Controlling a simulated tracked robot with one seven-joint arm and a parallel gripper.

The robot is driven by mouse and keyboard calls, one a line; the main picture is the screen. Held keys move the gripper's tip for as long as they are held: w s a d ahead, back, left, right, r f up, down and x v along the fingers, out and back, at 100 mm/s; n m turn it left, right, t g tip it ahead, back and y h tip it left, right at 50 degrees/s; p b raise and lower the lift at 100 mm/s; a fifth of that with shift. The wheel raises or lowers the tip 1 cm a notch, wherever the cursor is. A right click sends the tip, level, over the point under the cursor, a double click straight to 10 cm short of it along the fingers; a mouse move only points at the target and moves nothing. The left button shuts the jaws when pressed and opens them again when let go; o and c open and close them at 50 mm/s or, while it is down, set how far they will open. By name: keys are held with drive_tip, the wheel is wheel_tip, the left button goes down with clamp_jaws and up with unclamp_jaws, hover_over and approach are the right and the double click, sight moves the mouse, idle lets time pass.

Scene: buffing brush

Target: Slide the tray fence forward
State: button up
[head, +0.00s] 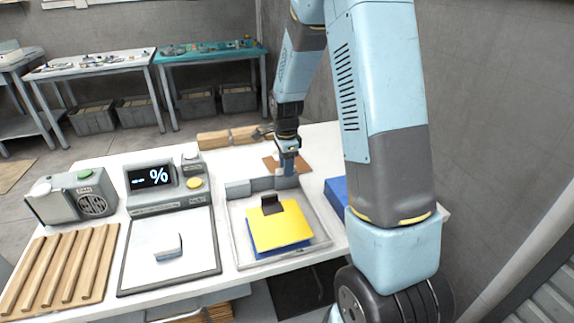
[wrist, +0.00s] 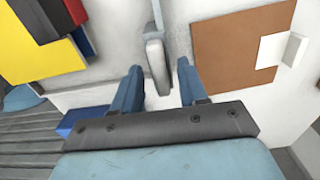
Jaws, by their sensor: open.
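The tray (head: 322,238) is a shallow grey tray on the white table, holding yellow and blue flat pieces. The tray fence (head: 262,184) is a grey bar along the tray's back edge. My gripper (head: 287,172) points down at the fence's right part, near the tray's back. In the wrist view my gripper (wrist: 158,67) is open, and a rounded grey end of the fence (wrist: 156,62) shows between the two blue fingers. Gaps show on both sides, so the fingers look apart from it. Whether the fingertips are at its height I cannot tell.
A yellow sheet (head: 278,229) with a dark clip (head: 271,204) lies in the tray. A brown mat (wrist: 235,42) lies behind the fence. A blue block (head: 337,190) stands right of the tray. A display unit (head: 160,183) and a white pad (head: 150,270) are left.

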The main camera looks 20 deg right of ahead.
clamp_jaws()
idle(0.3)
idle(0.4)
